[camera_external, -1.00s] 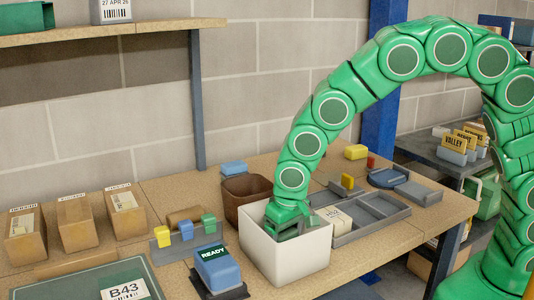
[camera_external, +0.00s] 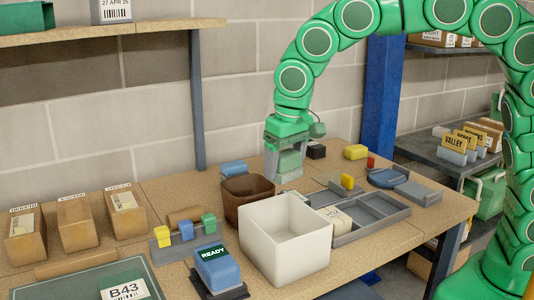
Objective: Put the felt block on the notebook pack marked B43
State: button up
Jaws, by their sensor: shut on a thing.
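The notebook pack marked B43 (camera_external: 80,272) is a flat dark-green pack at the lower left of the table, with a white label; the frame edge cuts it off. My gripper (camera_external: 288,174) points down behind the white bin (camera_external: 262,244), near the brown bin, well to the right of and behind the pack. It is shut on a small block, apparently the felt block, mostly hidden by the fingers. The visible inside of the white bin is empty.
A blue READY device (camera_external: 217,268) and a stand with coloured blocks (camera_external: 184,238) lie between the bin and the pack. Brown cartons (camera_external: 76,222) stand at the left. A grey divided tray (camera_external: 372,222) and a brown bin (camera_external: 245,203) flank the white bin.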

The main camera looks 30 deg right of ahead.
jog(key=shift+a+r, duration=0.25)
jog(key=shift+r, duration=0.3)
jog(key=shift+a+r, duration=0.2)
jog(key=shift+r, duration=0.35)
jog(key=s+a+n, duration=0.3)
jog(key=s+a, duration=0.1)
jog(key=a, duration=0.7)
jog(key=s+a+n, duration=0.3)
jog(key=a+n, duration=0.1)
jog(key=a, duration=0.7)
send_over(136, 288)
jog(key=shift+g+y, duration=0.3)
jog(key=shift+y, duration=0.1)
jog(key=shift+s+d+f, duration=0.1)
jog(key=shift+d+f, duration=0.05)
jog(key=shift+f, duration=2.3)
jog(key=shift+s+d+f, duration=0.1)
jog(key=shift+f, duration=2.3)
jog(key=shift+s+d+f, duration=0.1)
jog(key=shift+d+f, duration=0.05)
jog(key=shift+f, duration=2.3)
jog(key=shift+w+a+f, duration=0.1)
jog(key=shift+a+f, duration=0.1)
jog(key=shift+f, duration=0.15)
jog(key=shift+f, duration=0.1)
jog(key=shift+f, duration=1.4)
